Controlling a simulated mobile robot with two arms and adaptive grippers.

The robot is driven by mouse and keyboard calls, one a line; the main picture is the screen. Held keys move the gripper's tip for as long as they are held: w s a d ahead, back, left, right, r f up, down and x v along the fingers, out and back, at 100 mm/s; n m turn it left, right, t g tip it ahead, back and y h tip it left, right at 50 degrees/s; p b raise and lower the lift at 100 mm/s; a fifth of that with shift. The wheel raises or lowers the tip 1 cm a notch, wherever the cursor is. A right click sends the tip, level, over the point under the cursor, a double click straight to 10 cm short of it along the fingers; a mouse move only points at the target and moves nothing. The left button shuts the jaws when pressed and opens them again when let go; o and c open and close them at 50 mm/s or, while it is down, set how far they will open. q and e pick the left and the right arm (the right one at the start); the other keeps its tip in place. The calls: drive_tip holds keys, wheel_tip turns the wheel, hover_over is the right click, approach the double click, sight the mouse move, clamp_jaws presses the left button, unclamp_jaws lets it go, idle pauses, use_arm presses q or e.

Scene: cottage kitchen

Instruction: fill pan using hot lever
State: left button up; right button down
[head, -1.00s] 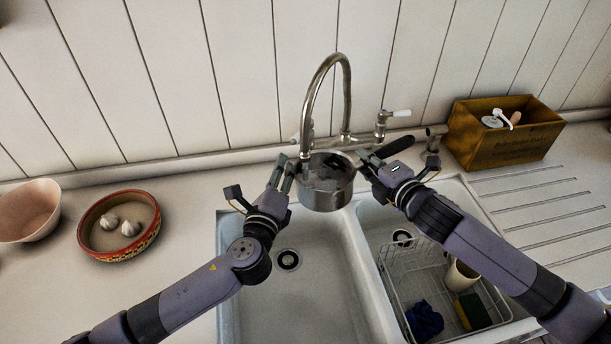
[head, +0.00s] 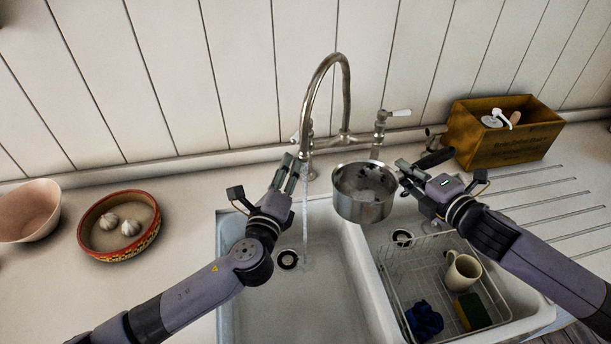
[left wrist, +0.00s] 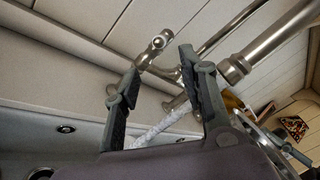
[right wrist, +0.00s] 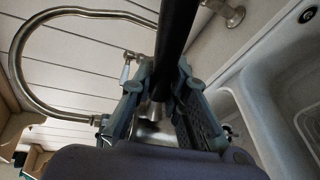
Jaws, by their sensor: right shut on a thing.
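The metal pan (head: 362,208) hangs over the divider between the sink basins, to the right of the water stream. My right gripper (head: 404,174) is shut on the pan's black handle, which also shows in the right wrist view (right wrist: 178,35). The curved tap (head: 345,95) runs; its water stream (head: 305,215) falls past the pan into the left basin. The tap's right lever (head: 399,113) has a white handle. The left lever is mostly hidden behind the spout. My left gripper (head: 292,165) is open and empty beside the spout end; its spread fingers show in the left wrist view (left wrist: 160,80).
The left basin (head: 300,315) is empty apart from the water. A wire rack (head: 390,285) in the right basin holds a mug (head: 462,270), a blue cloth and a sponge. A wooden box (head: 505,145) stands right; a garlic dish (head: 90,235) and a pink bowl (head: 25,215) stand left.

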use_arm(q)
drive_tip(key=shift+w+a, duration=0.1)
drive_tip(key=shift+a, duration=0.05)
drive_tip(key=shift+c, duration=0.8)
drive_tip(key=d+n, duration=0.2)
drive_tip(key=d+f+n+y, duration=0.1)
drive_tip(key=d, duration=0.1)
drive_tip(key=shift+f+n+t, duration=0.15)
drive_tip(key=shift+n+t, duration=0.15)
drive_tip(key=shift+n, duration=0.1)
drive_tip(key=c, duration=0.5)
drive_tip(key=shift+d+f+n, duration=0.2)
drive_tip(key=shift+d+n, duration=0.3)
drive_tip(key=shift+n, duration=0.2)
clamp_jaws()
drive_tip(key=w+d, duration=0.1)
drive_tip(key=w, duration=0.8)
drive_tip(key=shift+w+r, duration=0.15)
drive_tip(key=shift+w, duration=0.15)
drive_tip(key=shift+a+h, duration=0.2)
drive_tip(key=shift+h, duration=0.2)
